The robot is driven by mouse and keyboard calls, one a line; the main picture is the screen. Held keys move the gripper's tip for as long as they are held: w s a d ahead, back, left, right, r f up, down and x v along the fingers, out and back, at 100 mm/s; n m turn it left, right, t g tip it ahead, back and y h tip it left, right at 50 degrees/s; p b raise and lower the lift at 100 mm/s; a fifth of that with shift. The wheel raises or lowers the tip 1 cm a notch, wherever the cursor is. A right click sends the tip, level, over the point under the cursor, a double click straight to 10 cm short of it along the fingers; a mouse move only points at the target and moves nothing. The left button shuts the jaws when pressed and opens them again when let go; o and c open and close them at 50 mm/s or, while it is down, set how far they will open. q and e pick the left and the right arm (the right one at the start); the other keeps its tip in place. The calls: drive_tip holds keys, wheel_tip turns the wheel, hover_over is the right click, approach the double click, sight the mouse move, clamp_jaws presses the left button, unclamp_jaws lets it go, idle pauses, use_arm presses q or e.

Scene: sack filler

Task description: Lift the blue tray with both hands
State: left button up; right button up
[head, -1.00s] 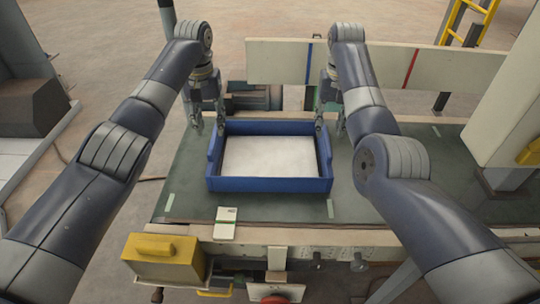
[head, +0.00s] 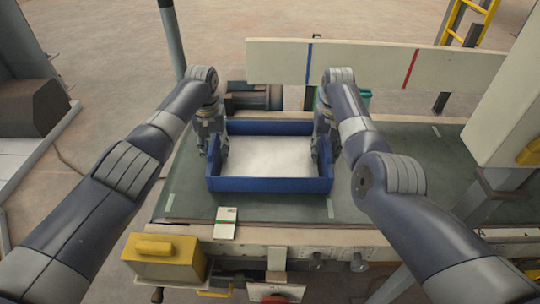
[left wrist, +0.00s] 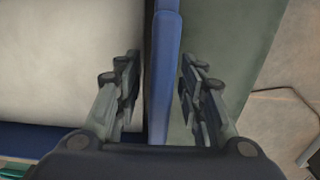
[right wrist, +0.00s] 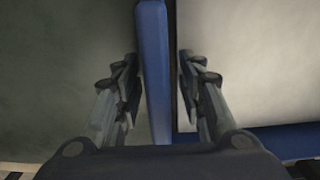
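The blue tray (head: 270,185) lies on the green table top, with a pale white filling or liner inside. My left gripper (head: 215,152) is at the tray's left wall; in the left wrist view its open fingers (left wrist: 160,80) stand on either side of the blue wall (left wrist: 163,95), with gaps visible. My right gripper (head: 324,152) is at the right wall; in the right wrist view its open fingers (right wrist: 160,80) straddle that wall (right wrist: 153,70), also with gaps. The grippers hide parts of the side walls in the head view.
The green table top (head: 400,150) is clear right of the tray. A small white card (head: 226,222) lies at the front edge. A yellow box (head: 163,250) is below that edge. A pale board (head: 370,62) with blue and red stripes runs behind.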

sight(213, 139)
use_arm(q)
drive_tip(key=shift+c, duration=0.6)
use_arm(e)
drive_tip(key=shift+c, duration=0.6)
use_arm(q)
clamp_jaws()
use_arm(e)
clamp_jaws()
use_arm(q)
drive_tip(key=shift+r, duration=0.1)
use_arm(e)
drive_tip(key=shift+r, duration=0.1)
